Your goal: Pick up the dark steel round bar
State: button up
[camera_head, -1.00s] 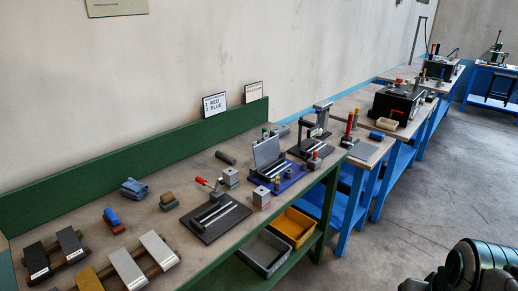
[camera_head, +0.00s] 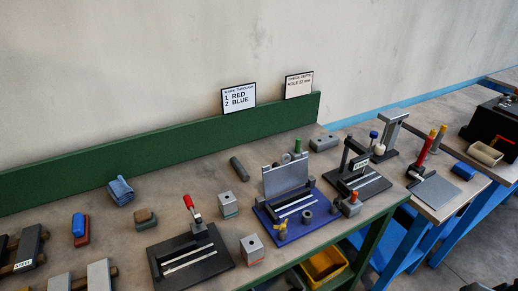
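A dark grey round bar (camera_head: 238,168) lies on its side on the bench top (camera_head: 180,182), near the green back rail and left of the blue fixture. It looks like the dark steel round bar, and nothing covers it. My gripper does not show in this view.
Around the bar stand a blue fixture with an upright grey plate (camera_head: 286,180), a grey block (camera_head: 228,205) and a black fixture with a red-handled clamp (camera_head: 190,256). A green rail (camera_head: 150,160) runs behind. A folded blue cloth (camera_head: 120,191) lies left. Bare bench lies left of the bar.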

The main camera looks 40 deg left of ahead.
aim_at(245, 176)
jog(key=u, duration=0.65)
jog(key=i, duration=0.8)
jog(key=u, duration=1.35)
jog(key=i, duration=0.3)
jog(key=u, duration=0.15)
